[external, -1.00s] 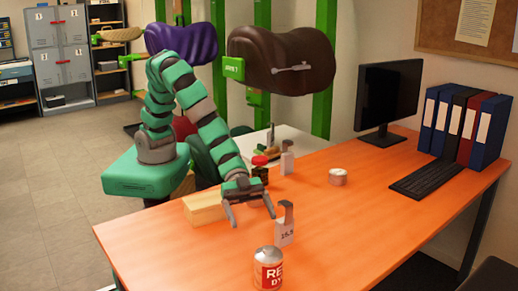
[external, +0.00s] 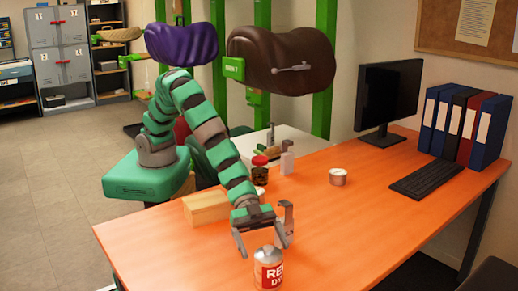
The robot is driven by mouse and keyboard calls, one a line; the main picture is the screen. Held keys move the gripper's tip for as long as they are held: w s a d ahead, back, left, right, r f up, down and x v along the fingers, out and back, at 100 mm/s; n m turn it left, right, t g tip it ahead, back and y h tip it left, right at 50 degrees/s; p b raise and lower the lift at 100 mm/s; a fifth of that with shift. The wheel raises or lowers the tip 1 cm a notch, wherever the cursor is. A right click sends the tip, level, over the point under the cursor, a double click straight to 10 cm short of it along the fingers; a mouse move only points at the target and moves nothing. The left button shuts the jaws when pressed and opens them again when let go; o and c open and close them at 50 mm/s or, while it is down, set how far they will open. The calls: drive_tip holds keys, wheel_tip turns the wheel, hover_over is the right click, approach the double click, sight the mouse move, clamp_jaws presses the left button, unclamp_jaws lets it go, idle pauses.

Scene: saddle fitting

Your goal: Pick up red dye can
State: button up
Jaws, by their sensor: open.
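The red dye can (external: 268,270) stands upright at the near edge of the orange table, with a silver top and a red label partly cut off by the bottom of the picture. My gripper (external: 263,250) is open, with its two fingers spread just above and behind the can's top. One finger shows left of the can and one right of it. I cannot tell whether the fingers reach around the can or touch it.
A grey tagged piece (external: 288,212) stands right behind my gripper, partly hidden by it. A wooden block (external: 206,207), a red-lidded jar (external: 260,172) and a small tin (external: 338,177) stand farther back. The orange table (external: 390,215) is clear on the right, before the keyboard (external: 424,178).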

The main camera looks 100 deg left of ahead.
sight(274, 273)
drive_tip(key=shift+b+x, duration=0.55)
drive_tip(key=shift+x, duration=1.95)
drive_tip(key=shift+s, duration=0.15)
drive_tip(key=c, duration=1.3)
drive_tip(key=shift+c, duration=0.2)
drive_tip(key=shift+r, duration=0.1)
